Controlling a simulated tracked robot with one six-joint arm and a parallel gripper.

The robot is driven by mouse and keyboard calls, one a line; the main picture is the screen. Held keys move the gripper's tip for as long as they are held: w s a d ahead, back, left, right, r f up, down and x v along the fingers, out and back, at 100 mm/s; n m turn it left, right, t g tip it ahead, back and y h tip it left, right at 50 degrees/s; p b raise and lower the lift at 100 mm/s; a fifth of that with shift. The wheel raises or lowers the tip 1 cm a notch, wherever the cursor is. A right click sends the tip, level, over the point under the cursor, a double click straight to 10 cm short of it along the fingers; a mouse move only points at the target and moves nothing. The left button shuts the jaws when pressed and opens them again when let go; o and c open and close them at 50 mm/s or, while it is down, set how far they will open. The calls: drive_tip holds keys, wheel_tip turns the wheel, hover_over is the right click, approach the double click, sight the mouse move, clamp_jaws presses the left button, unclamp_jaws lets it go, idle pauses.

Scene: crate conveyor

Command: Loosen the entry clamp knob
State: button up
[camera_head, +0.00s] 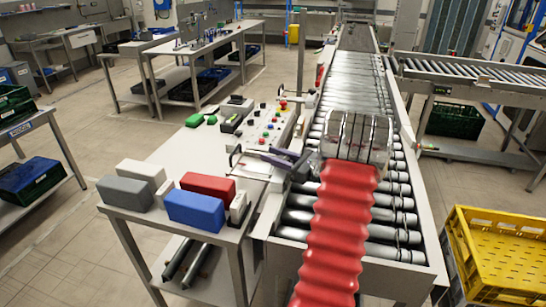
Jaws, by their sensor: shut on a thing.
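My gripper (284,159) is dark and reaches left from my metallic wrist, at the end of my red arm. It is at the left rail of the roller conveyor (345,90), beside a light metal plate (252,170) on the bench edge. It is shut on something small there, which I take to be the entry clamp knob. The knob itself is hidden by the fingers, so I cannot tell how far it is turned. A black handle (235,154) stands at the plate's left end.
A yellow crate (500,250) stands at right. Visible rollers near my arm are empty.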

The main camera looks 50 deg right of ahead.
drive_tip(key=shift+n+y, duration=0.3)
drive_tip(key=shift+s+a+n+g+y, duration=0.1)
drive_tip(key=shift+a+n+g+y, duration=0.15)
drive_tip(key=shift+n+y, duration=0.5)
drive_tip(key=shift+a+n+g+y, duration=0.15)
drive_tip(key=shift+n+g+y, duration=0.2)
drive_tip(key=shift+y, duration=0.7)
drive_tip(key=shift+s+a+n+g+y, duration=0.1)
drive_tip(key=shift+a+n+g+y, duration=0.15)
drive_tip(key=shift+n+g+y, duration=0.4)
drive_tip(key=shift+s+a+n+g+y, duration=0.1)
drive_tip(key=shift+a+n+g+y, duration=0.15)
drive_tip(key=shift+n+y, duration=0.65)
drive_tip(key=shift+m+y, duration=0.25)
drive_tip(key=o, duration=1)
drive_tip(key=shift+o, duration=0.2)
drive_tip(key=shift+d, duration=0.1)
